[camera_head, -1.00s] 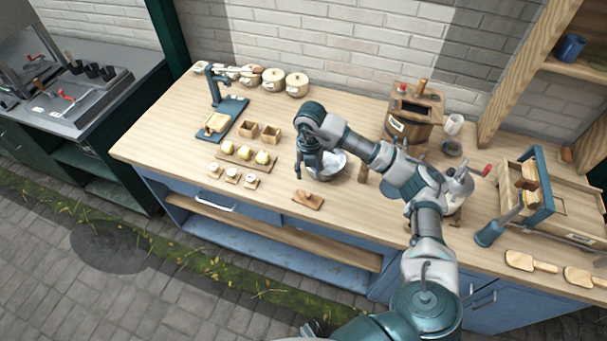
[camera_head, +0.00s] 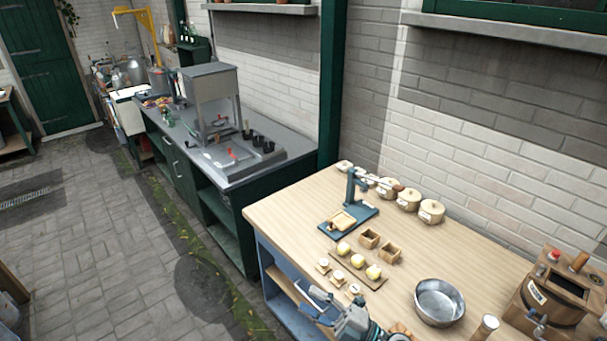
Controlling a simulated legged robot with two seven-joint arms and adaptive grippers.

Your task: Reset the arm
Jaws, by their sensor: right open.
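My right gripper (camera_head: 314,302) is at the bottom of the head view, in front of the workbench's near edge. Its fingers point left and are apart, with nothing seen between them. Most of my right arm is below the frame. My left gripper is not in view. A metal bowl (camera_head: 439,302) stands to the right of the gripper.
A blue press stand (camera_head: 352,205), two small wooden boxes (camera_head: 379,246) and several lidded pots (camera_head: 408,199) stand farther back. A wooden churn (camera_head: 548,302) is at the right. A green counter (camera_head: 225,215) stands at left; the paved floor (camera_head: 100,240) is mostly clear.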

